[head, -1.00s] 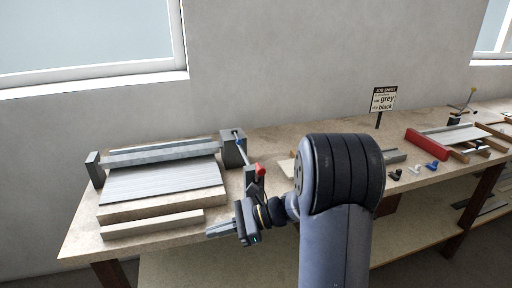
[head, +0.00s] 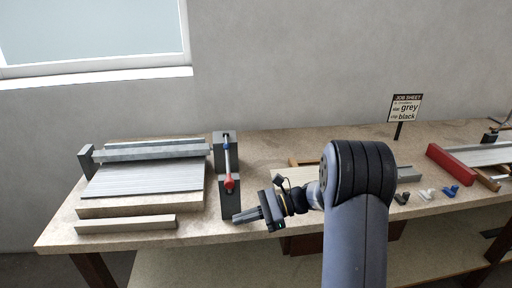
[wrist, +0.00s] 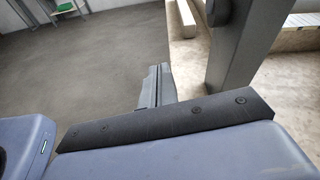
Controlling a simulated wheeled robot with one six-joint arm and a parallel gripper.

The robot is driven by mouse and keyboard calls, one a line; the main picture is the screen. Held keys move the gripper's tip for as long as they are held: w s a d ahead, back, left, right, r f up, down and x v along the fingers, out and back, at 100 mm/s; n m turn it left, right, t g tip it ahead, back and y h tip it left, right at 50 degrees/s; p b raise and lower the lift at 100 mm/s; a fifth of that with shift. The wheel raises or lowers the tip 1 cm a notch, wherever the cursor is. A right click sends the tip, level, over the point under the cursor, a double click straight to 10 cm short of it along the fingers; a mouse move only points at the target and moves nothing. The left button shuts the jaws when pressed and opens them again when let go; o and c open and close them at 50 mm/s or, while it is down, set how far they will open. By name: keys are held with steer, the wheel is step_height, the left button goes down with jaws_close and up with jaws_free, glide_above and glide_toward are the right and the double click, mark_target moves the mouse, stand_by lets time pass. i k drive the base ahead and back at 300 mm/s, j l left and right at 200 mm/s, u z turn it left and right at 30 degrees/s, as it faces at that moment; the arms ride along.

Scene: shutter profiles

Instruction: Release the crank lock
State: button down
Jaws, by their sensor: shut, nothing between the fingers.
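The knob sits just above this block; I cannot make out a separate lock part. My gripper (head: 238,217) is shut and empty, pointing left, close to the block's lower right side. Whether it touches cannot be told. The wrist view shows my fingers (wrist: 157,87) and a grey post (wrist: 238,45) to their right.
The slatted shutter (head: 145,178) lies left on the bench, with a pale bar (head: 125,224) in front. A job sheet (head: 405,108) stands at the back. Bench behind my arm is partly hidden.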

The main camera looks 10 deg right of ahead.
mark_target(226, 146)
steer(key=i+l+z, duration=0.1)
steer(key=i+l, duration=0.2)
steer(key=i+z, duration=0.15)
steer(key=i, duration=0.4)
